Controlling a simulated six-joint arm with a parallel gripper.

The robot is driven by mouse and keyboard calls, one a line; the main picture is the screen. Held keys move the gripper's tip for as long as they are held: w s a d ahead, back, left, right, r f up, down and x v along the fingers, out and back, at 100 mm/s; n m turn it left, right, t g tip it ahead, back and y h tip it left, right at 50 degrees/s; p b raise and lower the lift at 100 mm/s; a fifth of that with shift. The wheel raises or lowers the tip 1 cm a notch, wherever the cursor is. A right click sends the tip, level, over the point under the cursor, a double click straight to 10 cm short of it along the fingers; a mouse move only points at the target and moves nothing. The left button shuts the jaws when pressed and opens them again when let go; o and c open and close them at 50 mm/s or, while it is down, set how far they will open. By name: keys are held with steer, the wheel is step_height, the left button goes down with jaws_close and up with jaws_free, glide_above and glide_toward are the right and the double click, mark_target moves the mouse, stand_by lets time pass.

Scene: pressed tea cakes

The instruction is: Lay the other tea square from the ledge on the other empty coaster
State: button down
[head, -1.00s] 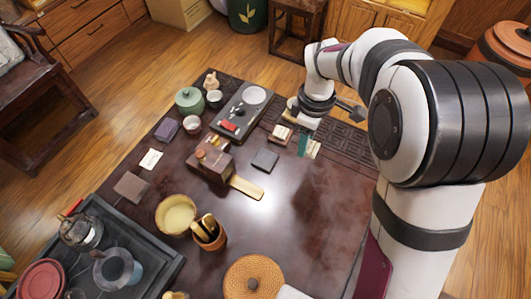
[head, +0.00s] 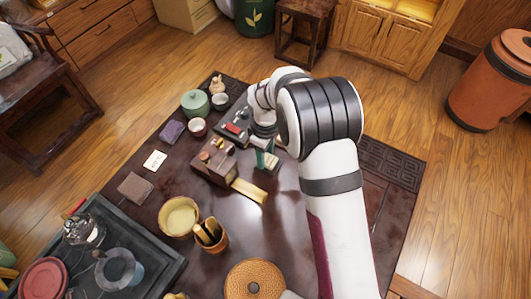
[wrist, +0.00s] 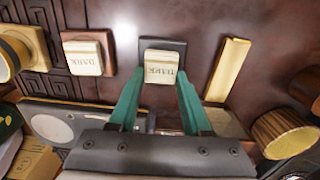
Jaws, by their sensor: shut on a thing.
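My gripper (wrist: 160,75) has its teal fingers shut on a pale tea square (wrist: 160,67) stamped DARK. It holds the square over a dark square coaster (wrist: 163,45), whose far edge shows beyond it. I cannot tell whether square and coaster touch. A second pale tea square (wrist: 84,57) lies on another coaster to the left in the wrist view. In the head view my gripper (head: 263,158) is beside the wooden box, and my arm covers much of the area behind it. I cannot make out the ledge for certain.
A bamboo strip (wrist: 228,68) lies close to the right of the coaster. The wooden box (head: 213,162) stands to the left in the head view, with a grey tray (wrist: 95,112) near my gripper. Bare table shows beyond the coaster in the wrist view.

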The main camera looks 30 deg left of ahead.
mark_target(266, 158)
steer(key=shift+c, duration=1.8)
jaws_free()
steer(key=shift+f, duration=0.1)
step_height(266, 158, up, 12)
steer(key=d+r+m, duration=0.5)
steer(key=d+r, duration=0.1)
steer(key=d, duration=0.3)
steer(key=s+d+r+m, duration=0.3)
steer(key=s+d+m, duration=0.15)
steer(key=d, duration=0.35)
steer(key=s+d+m+y, duration=0.1)
steer(key=s+d+m, duration=0.4)
steer(key=s+m, duration=0.2)
steer(key=s+d+f+m, duration=0.1)
steer(key=s+d+m, duration=0.5)
steer(key=s+m, duration=0.1)
steer(key=shift+s+y, duration=0.4)
steer(key=shift+s, duration=0.45)
